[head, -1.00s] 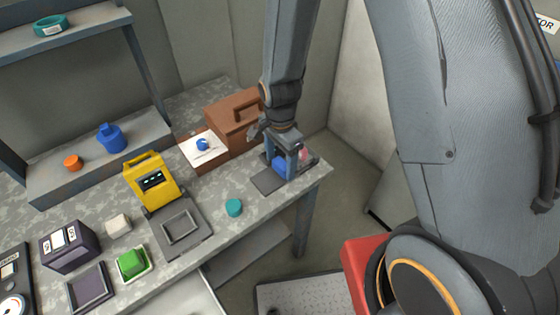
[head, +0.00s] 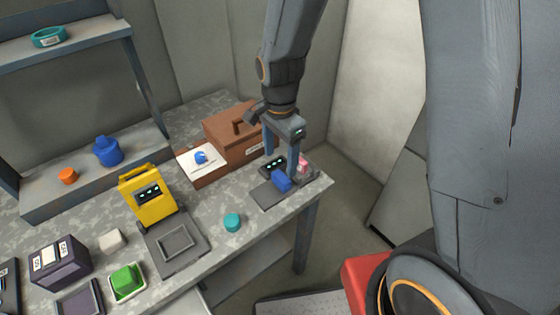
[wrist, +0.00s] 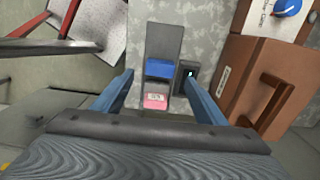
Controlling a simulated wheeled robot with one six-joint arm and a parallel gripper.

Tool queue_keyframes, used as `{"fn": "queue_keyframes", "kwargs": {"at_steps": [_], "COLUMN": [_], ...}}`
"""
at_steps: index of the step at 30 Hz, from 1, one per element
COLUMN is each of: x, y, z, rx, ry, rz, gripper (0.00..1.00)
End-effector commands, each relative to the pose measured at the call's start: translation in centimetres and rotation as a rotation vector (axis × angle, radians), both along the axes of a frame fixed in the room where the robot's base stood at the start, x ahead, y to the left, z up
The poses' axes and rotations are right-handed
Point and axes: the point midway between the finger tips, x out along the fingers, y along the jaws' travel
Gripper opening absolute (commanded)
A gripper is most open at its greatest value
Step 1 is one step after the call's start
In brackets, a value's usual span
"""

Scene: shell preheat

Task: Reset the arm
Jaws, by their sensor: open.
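My gripper (head: 281,164) is open above the right end of the counter, with its two fingers pointing down. In the wrist view the open fingers of my gripper (wrist: 163,97) stand on either side of a small dark grey plate with a blue block (wrist: 160,69) and a pink labelled block (wrist: 155,101) on it. In the head view the blue block (head: 282,181) and the pink block (head: 303,168) lie just below and beside the fingers.
A yellow device (head: 149,197), a teal cylinder (head: 232,222) and a green block (head: 125,279) are to the left on the counter (head: 215,257). A shelf (head: 60,190) holds a blue bottle-like thing (head: 107,152).

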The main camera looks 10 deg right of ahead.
Motion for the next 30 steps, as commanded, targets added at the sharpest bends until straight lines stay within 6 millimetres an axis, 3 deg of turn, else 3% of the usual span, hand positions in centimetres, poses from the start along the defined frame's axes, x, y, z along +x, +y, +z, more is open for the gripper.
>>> {"fn": "queue_keyframes", "kwargs": {"at_steps": [17,23,30], "x": [-0.1,-1.2,-4.2], "y": [-0.4,-3.7,-8.6], "z": [0.4,2.2,4.4], "rx": [0.001,0.003,-0.023], "ry": [-0.006,-0.040,-0.090], "rz": [0.031,0.275,0.706], "gripper": [0.66,0.66,0.66]}}
